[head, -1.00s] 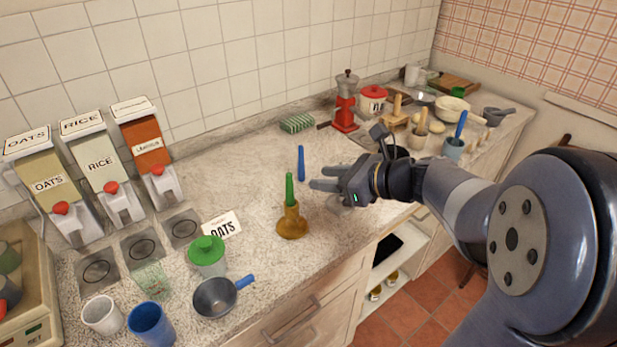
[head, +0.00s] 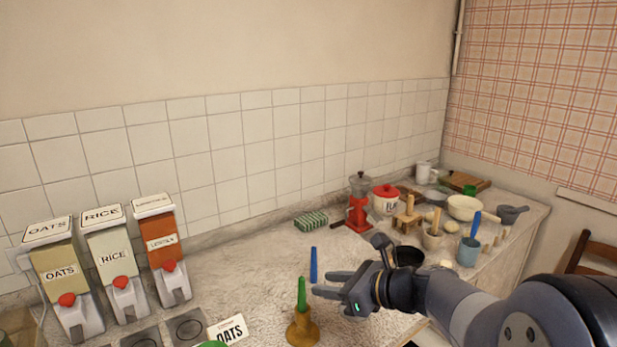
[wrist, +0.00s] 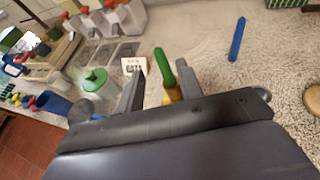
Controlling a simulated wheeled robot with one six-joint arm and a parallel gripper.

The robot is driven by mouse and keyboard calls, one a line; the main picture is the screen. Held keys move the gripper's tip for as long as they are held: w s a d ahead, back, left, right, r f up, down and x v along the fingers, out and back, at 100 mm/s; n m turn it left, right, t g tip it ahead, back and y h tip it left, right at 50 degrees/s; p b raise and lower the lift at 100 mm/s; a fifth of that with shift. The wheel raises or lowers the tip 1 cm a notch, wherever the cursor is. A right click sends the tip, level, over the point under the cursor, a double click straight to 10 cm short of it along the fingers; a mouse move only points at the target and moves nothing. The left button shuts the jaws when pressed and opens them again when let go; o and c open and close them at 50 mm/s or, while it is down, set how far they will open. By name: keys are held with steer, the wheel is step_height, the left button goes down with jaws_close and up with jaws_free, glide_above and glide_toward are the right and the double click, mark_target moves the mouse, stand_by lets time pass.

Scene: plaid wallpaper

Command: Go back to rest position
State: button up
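My gripper (head: 328,284) is open and empty over the worktop, its fingers pointing left in the head view. In the wrist view its two fingers (wrist: 160,85) stand apart, with the green candle (wrist: 163,68) showing between them in the picture. In the head view that candle (head: 302,294) stands upright in a brass-coloured holder (head: 303,328), left of my fingers. Whether the candle lies within reach of the fingers I cannot tell. A blue candle (head: 313,265) is just behind my gripper; it also shows in the wrist view (wrist: 237,40).
Oats (head: 60,280), rice (head: 113,262) and lentil (head: 162,247) dispensers stand at the left. An oats card (head: 228,330) lies near the holder. A red grinder (head: 358,206), a pot (head: 407,257) and a blue cup (head: 468,250) stand behind or right of my gripper.

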mark_target(303, 277)
steer(key=x, duration=0.8)
steer(key=shift+s+f, duration=0.15)
steer(key=shift+f, duration=0.1)
steer(key=shift+d+r+p, duration=0.1)
steer(key=shift+r+p, duration=0.2)
steer(key=shift+r, duration=0.9)
steer(key=shift+f, duration=0.1)
